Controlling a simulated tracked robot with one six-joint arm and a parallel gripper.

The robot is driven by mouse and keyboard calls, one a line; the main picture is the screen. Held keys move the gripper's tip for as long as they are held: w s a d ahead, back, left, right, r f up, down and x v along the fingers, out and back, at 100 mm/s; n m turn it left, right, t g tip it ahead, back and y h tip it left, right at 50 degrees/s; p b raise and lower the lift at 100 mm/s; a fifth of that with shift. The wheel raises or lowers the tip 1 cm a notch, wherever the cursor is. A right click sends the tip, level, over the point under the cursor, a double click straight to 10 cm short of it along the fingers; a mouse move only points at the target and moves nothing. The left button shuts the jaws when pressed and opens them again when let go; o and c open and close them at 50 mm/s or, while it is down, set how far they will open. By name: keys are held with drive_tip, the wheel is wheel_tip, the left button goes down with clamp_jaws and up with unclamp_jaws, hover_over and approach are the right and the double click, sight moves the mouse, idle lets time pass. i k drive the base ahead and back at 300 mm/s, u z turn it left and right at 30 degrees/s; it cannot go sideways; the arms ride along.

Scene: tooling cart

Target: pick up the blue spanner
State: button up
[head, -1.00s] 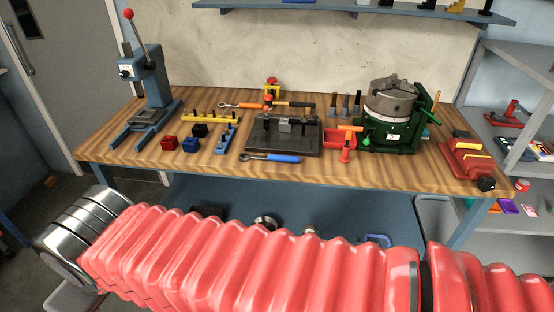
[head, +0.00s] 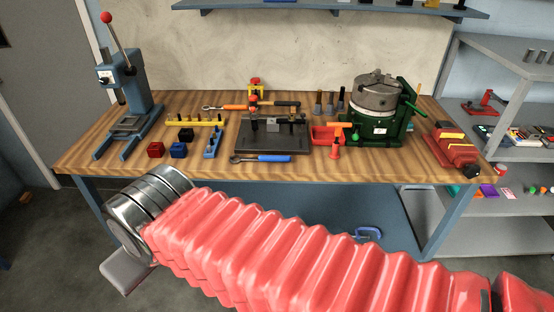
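The blue spanner (head: 268,158) lies flat on the wooden bench (head: 330,169) near its front edge, in the head view. Its grey metal head points left and its blue handle points right. It lies just in front of the black fixture plate (head: 262,144), and I cannot tell whether they touch. My red arm sleeve crosses the lower part of the view, in front of the bench, with a metal joint at its left end. My gripper's fingers are not visible.
A blue lever press (head: 133,105) stands at the left. Coloured blocks and an orange-handled tool (head: 236,107) lie left of and behind the plate. A red tray (head: 322,136), a green-based chuck (head: 377,95) and a red vise (head: 452,146) are on the right.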

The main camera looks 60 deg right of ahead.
sight(272, 158)
drive_tip(key=i, duration=1)
drive_tip(key=z, duration=0.05)
